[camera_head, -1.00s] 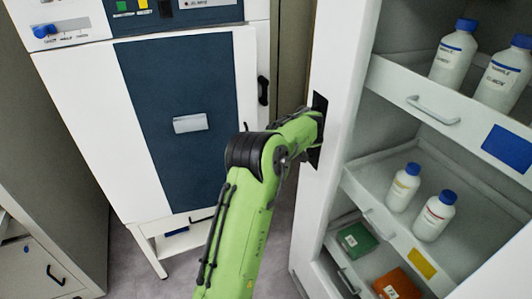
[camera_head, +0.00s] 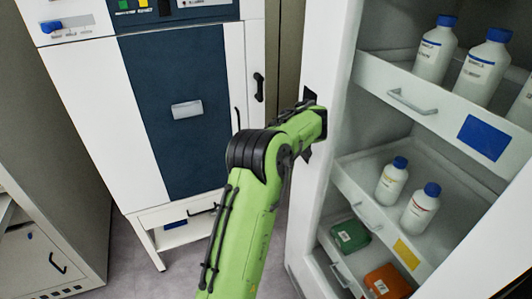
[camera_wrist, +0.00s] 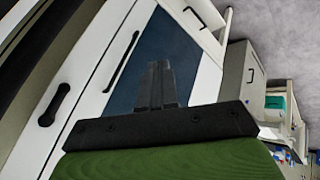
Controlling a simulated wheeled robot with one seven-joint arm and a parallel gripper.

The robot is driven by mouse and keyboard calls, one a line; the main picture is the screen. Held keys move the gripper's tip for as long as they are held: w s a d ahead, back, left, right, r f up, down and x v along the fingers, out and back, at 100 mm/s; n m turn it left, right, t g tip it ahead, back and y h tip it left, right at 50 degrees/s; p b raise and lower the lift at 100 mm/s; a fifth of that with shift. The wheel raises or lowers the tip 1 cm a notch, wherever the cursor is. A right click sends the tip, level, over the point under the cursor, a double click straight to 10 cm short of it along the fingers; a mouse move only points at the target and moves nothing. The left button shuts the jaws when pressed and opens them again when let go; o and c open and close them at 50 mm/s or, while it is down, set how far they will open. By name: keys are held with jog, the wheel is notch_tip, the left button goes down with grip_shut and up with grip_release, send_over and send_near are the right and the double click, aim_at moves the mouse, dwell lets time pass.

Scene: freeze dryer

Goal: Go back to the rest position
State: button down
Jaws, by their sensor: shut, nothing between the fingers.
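My gripper (camera_wrist: 158,85) shows in the wrist view as two black fingers side by side, shut with nothing between them. In the head view my green arm reaches up from the bottom centre. Its black end is in front of the white side of the open cabinet (camera_head: 335,75), and I cannot tell whether they touch. The fingers are mostly hidden there. The freeze dryer (camera_head: 90,100), white with a dark blue door panel (camera_head: 170,75), stands left of the arm and looks shut.
The cabinet's upper drawer (camera_head: 385,75) holds large white bottles with blue caps. The middle drawer (camera_head: 355,190) holds two smaller bottles (camera_head: 391,182). Green (camera_head: 350,235) and orange (camera_head: 388,282) boxes lie lower. A grey cabinet (camera_head: 40,150) stands at left. Bare floor (camera_head: 125,265) shows between.

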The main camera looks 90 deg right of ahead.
jog(key=s+a+r+p, duration=0.2)
jog(key=s+r, duration=0.1)
jog(key=r, duration=0.2)
jog(key=shift+s+r, duration=0.3)
jog(key=shift+s, duration=0.05)
